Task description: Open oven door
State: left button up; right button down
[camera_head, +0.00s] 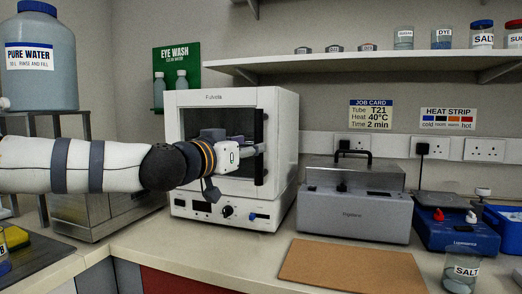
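The white oven (284,150) stands on the bench in the middle of the view. Its front door (215,98) has a dark window and looks shut. A black upright handle (261,124) runs down the door's right side. My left arm crosses in front of the door from the left. My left gripper (258,149) is at mid-height of the handle, its fingertips pointing right and overlapping the bar in the picture. I cannot tell whether the fingers touch or enclose it. The arm hides the lower left of the window. My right gripper is not in view.
A grey lidded bath (354,208) stands right of the oven. A brown board (352,266) lies in front of it. A pure water container (40,82) stands left. A shelf (380,62) hangs above.

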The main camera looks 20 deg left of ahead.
pick_arm(q)
jog(key=x, duration=0.5)
jog(key=shift+w, duration=0.1)
jog(key=shift+r, duration=0.1)
jog(key=shift+c, duration=0.6)
grip_shut()
